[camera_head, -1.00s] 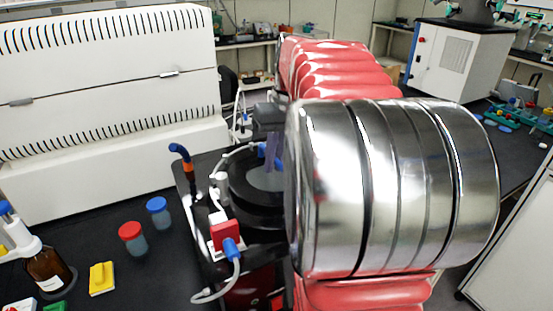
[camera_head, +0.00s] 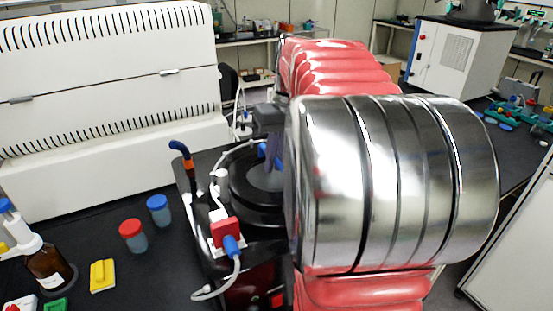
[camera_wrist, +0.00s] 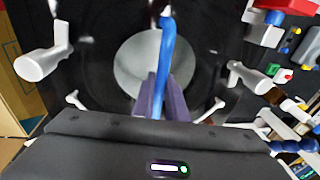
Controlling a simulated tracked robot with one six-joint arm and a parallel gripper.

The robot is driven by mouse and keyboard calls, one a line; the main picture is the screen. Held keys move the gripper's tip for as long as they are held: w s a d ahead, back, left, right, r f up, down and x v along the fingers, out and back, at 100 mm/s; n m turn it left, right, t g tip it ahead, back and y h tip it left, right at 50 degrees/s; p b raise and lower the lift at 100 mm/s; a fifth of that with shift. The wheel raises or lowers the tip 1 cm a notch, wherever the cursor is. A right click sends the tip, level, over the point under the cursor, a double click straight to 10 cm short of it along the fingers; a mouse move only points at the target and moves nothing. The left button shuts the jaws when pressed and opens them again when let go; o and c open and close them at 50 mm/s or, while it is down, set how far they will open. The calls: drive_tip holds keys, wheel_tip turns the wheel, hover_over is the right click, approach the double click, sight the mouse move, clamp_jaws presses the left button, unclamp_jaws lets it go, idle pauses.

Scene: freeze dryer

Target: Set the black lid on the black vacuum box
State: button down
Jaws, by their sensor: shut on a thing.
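The black vacuum box (camera_head: 203,232) stands on the dark bench, partly hidden behind my arm. A round black lid (camera_head: 243,198) with a grey translucent centre is at its top. Whether it rests on the box or hovers just above it, I cannot tell. My gripper (camera_head: 273,160) is over the lid's middle, pointing down. In the wrist view its purple-grey fingers (camera_wrist: 162,98) are shut on a blue piece (camera_wrist: 166,58) that crosses above the grey centre (camera_wrist: 138,65). The lid's right side is hidden in the head view.
A red-and-blue valve with a white hose (camera_head: 227,236) stands at the box's front left. A blue-and-orange tube end (camera_head: 182,152) rises behind it. Red-capped (camera_head: 133,234) and blue-capped (camera_head: 159,210) jars stand to the left. A large white machine (camera_head: 100,100) fills the back left.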

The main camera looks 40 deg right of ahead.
idle(0.3)
drive_tip(key=c, duration=1.7)
unclamp_jaws()
drive_tip(key=r, duration=0.4)
drive_tip(key=s+d+r, duration=0.1)
drive_tip(key=r, duration=0.8)
drive_tip(key=shift+s+d+r, duration=0.2)
drive_tip(key=shift+s+r, duration=0.05)
drive_tip(key=shift+s, duration=0.15)
